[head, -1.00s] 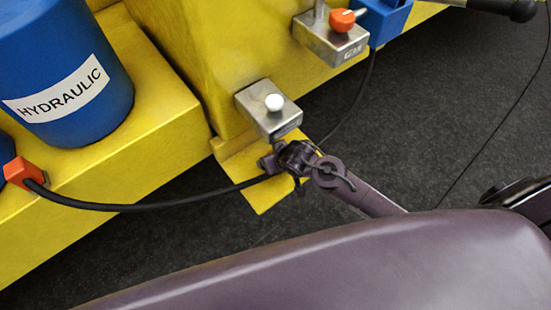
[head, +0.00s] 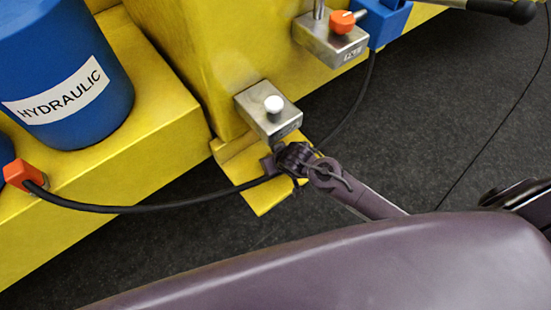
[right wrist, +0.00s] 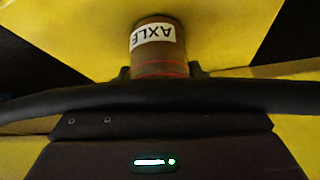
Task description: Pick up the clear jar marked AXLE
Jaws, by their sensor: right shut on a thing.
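The jar marked AXLE (right wrist: 157,45) shows in the right wrist view, label upside down, with brownish contents and a red line near its lower edge. My right gripper (right wrist: 160,72) has its fingertips on either side of the jar and is shut on it. In the head view my right gripper (head: 276,164) is beside the small yellow ledge, just below a steel box with a white knob. I cannot make out the jar there. My left gripper is not in view.
A black hose (head: 130,208) runs from an orange connector (head: 22,173) to behind my right gripper; a black band crosses the right wrist view. The steel box (head: 268,113) is close above the gripper. A blue HYDRAULIC drum (head: 70,115) stands left.

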